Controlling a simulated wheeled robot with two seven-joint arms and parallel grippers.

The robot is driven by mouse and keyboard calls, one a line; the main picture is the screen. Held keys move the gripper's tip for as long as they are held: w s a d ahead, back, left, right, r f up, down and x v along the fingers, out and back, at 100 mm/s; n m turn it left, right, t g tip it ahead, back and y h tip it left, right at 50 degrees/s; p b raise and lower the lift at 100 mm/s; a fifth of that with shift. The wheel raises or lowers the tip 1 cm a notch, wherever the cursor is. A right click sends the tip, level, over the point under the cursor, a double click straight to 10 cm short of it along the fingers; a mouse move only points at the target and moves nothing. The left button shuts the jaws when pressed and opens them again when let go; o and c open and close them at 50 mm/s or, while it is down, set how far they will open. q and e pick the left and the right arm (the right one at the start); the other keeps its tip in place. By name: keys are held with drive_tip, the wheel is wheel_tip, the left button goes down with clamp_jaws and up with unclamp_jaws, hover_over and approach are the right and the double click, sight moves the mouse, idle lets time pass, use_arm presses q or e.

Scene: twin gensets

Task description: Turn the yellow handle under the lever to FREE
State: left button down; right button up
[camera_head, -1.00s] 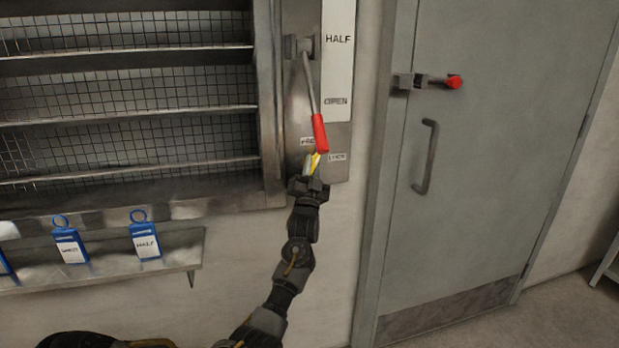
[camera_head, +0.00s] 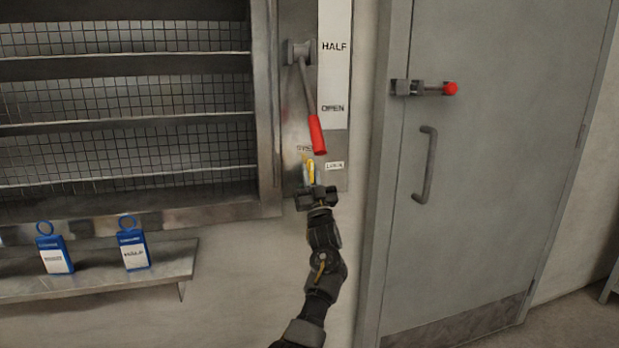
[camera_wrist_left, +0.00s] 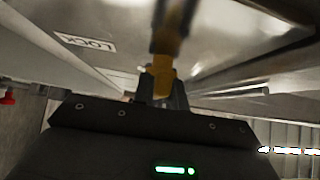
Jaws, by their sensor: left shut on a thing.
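The yellow handle (camera_head: 310,171) is on the metal panel, below the red-gripped lever (camera_head: 317,135). It stands close to upright, its upper end leaning slightly left, near the FREE label (camera_head: 304,148). The LOCK label (camera_head: 335,166) is to its right. My left gripper (camera_head: 313,190) is at the handle's lower part and shut on it. In the left wrist view the yellow handle (camera_wrist_left: 163,70) runs up from between the gripper fingers (camera_wrist_left: 160,92), and the LOCK label (camera_wrist_left: 85,42) shows at upper left. The fingers partly hide the handle. My right gripper is not in view.
A HALF and OPEN scale (camera_head: 335,75) runs beside the lever. A grey door with a red-knobbed bolt (camera_head: 450,88) and pull handle (camera_head: 428,165) is to the right. A shelf (camera_head: 180,262) with blue tags (camera_head: 133,250) is at lower left. Bare wall lies below the panel.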

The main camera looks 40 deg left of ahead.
use_arm(q)
drive_tip(key=shift+d+r, duration=0.2)
drive_tip(key=shift+r, duration=0.25)
drive_tip(key=c, duration=1.8)
unclamp_jaws()
drive_tip(key=o, duration=0.4)
drive_tip(key=shift+s+d+r, duration=0.15)
drive_tip(key=shift+s+d, duration=0.05)
drive_tip(key=shift+d, duration=0.05)
drive_tip(key=shift+c, duration=0.2)
drive_tip(key=shift+a+f, duration=0.25)
drive_tip(key=shift+f, duration=0.1)
drive_tip(key=v, duration=1)
drive_tip(key=shift+d+f, duration=0.25)
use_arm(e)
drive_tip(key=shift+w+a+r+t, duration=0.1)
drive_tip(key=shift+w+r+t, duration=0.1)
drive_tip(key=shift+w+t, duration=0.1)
